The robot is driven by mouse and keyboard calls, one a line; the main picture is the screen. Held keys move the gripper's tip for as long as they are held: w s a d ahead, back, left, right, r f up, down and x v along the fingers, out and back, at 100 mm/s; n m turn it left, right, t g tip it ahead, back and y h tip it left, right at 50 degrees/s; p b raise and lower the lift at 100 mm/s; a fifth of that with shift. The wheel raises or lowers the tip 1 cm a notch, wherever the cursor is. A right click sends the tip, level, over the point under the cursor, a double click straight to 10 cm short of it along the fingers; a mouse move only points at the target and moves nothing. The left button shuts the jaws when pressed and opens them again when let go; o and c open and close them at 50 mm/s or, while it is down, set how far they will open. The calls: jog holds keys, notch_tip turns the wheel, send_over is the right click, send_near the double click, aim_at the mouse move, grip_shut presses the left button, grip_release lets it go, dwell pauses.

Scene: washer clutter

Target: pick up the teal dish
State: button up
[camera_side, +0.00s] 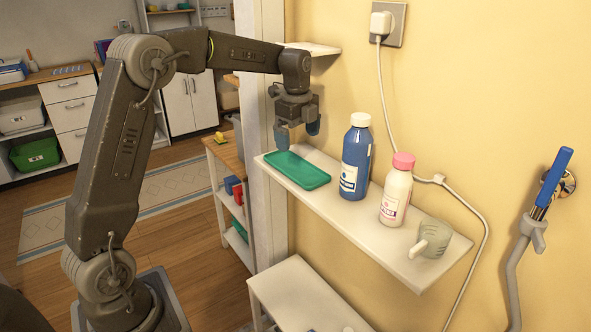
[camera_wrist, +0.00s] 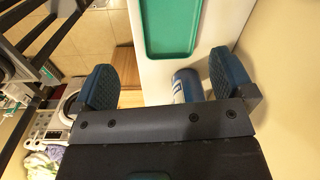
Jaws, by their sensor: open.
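The teal dish (camera_side: 297,170) is a shallow rectangular tray with rounded corners, lying flat near the left end of a white wall shelf (camera_side: 345,209) in the side view. My gripper (camera_side: 298,132) is open and empty, pointing down above the far left end of the dish, apart from it. In the wrist view the dish (camera_wrist: 168,28) is at the top, cut off by the frame edge. My two blue finger pads (camera_wrist: 170,82) are spread below it in that view, with nothing between them being held.
A blue bottle (camera_side: 355,157) stands close to the right of the dish, then a white bottle with a pink cap (camera_side: 397,190) and a pale cup (camera_side: 430,239). The wall is right behind them. A white cable (camera_side: 437,179) hangs on the wall. A lower shelf (camera_side: 300,293) is below.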

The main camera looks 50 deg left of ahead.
aim_at(296, 169)
jog(key=shift+w+a+f+m+g, duration=0.3)
jog(key=shift+w+a+f+m, duration=0.55)
jog(key=shift+a+f, duration=0.3)
jog(key=shift+w+a+f, duration=0.1)
jog(key=shift+a+f, duration=0.05)
jog(key=shift+f, duration=0.1)
jog(key=shift+a+f, duration=0.15)
jog(key=shift+f, duration=1.65)
jog(key=shift+a+f, duration=0.15)
jog(key=shift+f, duration=1.6)
jog(key=shift+c, duration=0.4)
jog(key=c, duration=0.6)
jog(key=shift+r, duration=0.1)
